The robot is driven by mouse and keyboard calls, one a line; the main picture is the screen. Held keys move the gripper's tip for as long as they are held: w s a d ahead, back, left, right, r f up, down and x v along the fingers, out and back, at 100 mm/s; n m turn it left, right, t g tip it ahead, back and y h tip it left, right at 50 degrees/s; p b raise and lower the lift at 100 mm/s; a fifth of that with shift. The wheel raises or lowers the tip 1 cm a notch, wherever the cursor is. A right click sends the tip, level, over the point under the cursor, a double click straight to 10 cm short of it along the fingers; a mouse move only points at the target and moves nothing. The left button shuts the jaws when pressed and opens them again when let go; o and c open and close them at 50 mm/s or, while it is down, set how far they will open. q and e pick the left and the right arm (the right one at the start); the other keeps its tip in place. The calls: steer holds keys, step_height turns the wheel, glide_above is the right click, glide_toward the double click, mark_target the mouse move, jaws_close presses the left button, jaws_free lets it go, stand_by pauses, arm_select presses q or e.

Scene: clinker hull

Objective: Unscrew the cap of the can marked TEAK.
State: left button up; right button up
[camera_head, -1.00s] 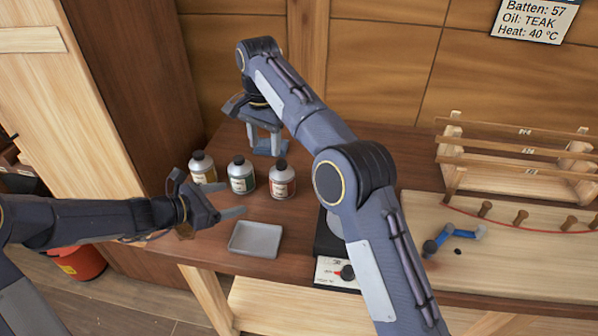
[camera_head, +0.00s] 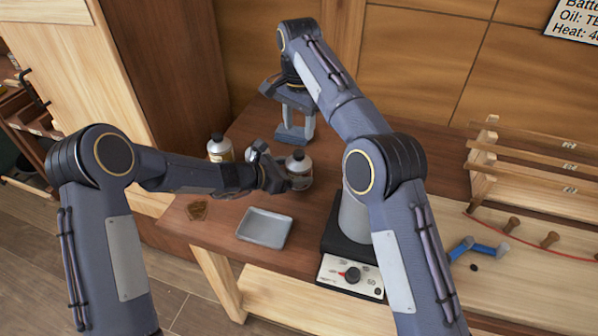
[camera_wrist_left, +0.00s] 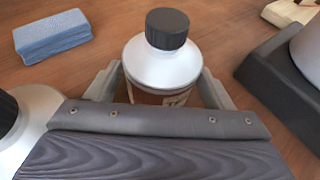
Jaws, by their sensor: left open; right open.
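A silver can (camera_head: 299,167) with a black screw cap is the rightmost of the cans in the head view. In the left wrist view, this can (camera_wrist_left: 163,66) stands upright between the fingers of my open left gripper (camera_wrist_left: 165,90). Its cap is on and above the fingers. Its label is mostly hidden; a "T" shows. I cannot tell whether the fingers touch it. My left gripper also shows in the head view (camera_head: 284,178). Another capped can (camera_head: 220,149) stands further left; the middle can is largely hidden. My right gripper (camera_head: 295,128) is open and empty, pointing down behind the cans.
A blue block-like cloth (camera_wrist_left: 52,37) lies beneath my right gripper. A hotplate-like device with a dial (camera_head: 350,276) stands right. A sign (camera_head: 575,22) hangs on the wall.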

arm_select(q)
steer(key=shift+w+d+f, duration=0.25)
steer(key=shift+w+d, duration=0.05)
steer(key=shift+d, duration=0.2)
